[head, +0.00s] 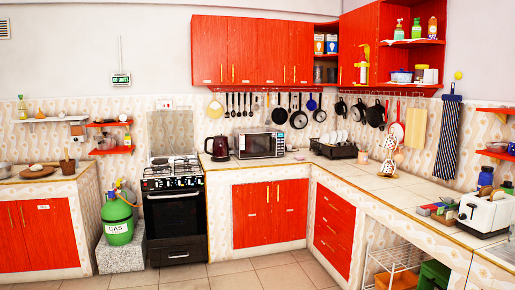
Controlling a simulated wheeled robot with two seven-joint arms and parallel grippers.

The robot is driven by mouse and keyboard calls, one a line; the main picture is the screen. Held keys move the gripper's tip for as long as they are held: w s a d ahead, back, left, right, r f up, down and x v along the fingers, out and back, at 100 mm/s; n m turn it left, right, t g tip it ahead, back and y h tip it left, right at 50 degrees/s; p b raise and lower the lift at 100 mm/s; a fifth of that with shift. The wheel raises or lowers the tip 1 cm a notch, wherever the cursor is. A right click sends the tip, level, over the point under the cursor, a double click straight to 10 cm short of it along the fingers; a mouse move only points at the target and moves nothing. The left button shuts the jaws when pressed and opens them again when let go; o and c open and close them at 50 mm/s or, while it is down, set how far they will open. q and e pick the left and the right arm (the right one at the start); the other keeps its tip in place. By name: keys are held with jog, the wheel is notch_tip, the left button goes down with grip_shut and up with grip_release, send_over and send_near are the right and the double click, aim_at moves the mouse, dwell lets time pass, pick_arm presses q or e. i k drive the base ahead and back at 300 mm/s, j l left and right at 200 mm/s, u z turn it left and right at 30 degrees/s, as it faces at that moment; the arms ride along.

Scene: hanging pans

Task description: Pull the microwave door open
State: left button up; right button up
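The microwave (260,144) stands on the back counter, to the right of the stove, with its dark-windowed front facing me. Its door looks shut, with the control strip on the right side of the front. It is small in the head view, so the door handle is hard to make out. Neither of my grippers shows in the head view.
A dark kettle (219,148) stands close to the microwave's left. A black dish rack (334,148) stands to its right. The stove (173,205) and a green gas cylinder (118,215) are at left. The floor (235,273) in front is clear.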

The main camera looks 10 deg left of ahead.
aim_at(273, 135)
jog(key=i+l+u, duration=0.1)
jog(key=i+u, duration=0.25)
jog(key=i, duration=0.95)
jog(key=i+j, duration=0.1)
jog(key=i, duration=1.25)
jog(key=i+z, duration=0.1)
jog(key=i, duration=1.25)
jog(key=i+z, duration=0.25)
jog(key=i, duration=0.2)
jog(key=i+j+z, duration=0.1)
jog(key=i+z, duration=0.15)
jog(key=i, duration=0.2)
jog(key=i+j+z, duration=0.55)
jog(key=i, duration=0.3)
